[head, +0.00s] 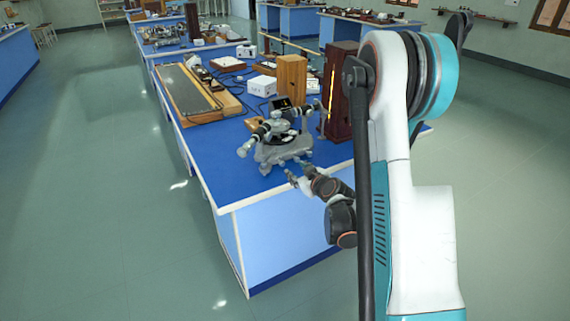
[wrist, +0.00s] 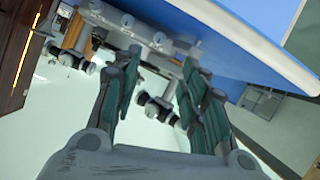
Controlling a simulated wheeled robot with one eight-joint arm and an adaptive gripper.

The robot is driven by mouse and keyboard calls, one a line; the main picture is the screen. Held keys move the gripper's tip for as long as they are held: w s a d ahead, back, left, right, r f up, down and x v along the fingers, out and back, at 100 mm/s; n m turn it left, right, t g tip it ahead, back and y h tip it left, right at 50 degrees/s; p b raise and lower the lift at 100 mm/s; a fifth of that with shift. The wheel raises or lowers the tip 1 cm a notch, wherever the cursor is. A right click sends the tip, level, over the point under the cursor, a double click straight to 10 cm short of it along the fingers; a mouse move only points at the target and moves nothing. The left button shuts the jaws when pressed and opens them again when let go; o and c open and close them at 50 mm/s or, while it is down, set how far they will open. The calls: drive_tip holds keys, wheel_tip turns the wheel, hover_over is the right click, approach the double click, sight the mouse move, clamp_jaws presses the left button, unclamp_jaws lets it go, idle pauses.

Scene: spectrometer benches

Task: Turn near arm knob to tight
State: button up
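A grey spectrometer (head: 280,150) stands near the front right corner of the blue bench top, with a light-tipped tube pointing left and several dark fittings. In the wrist view its grey base (wrist: 128,22) crosses the top, with small dark and pale knobs around it. I cannot tell for sure which one is the near arm knob. My gripper (head: 299,178) is just in front of the spectrometer at the bench's front edge. In the wrist view my gripper (wrist: 163,68) has its two fingers apart, with nothing clearly held between them. Its tips partly cover the spectrometer.
A dark wooden lamp housing (head: 342,75) with a glowing slit stands right of the spectrometer, close to my arm. A lighter wooden block (head: 292,78), white boxes (head: 262,86) and a long wooden board (head: 188,90) lie behind. The blue bench top (head: 225,180) is bare at the front left.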

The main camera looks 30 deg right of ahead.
sight(282, 163)
drive_tip(key=b+x, duration=0.3)
drive_tip(key=x, duration=1)
drive_tip(key=shift+w+f+b, duration=0.2)
drive_tip(key=shift+w+b, duration=0.15)
drive_tip(key=shift+w, duration=0.05)
clamp_jaws()
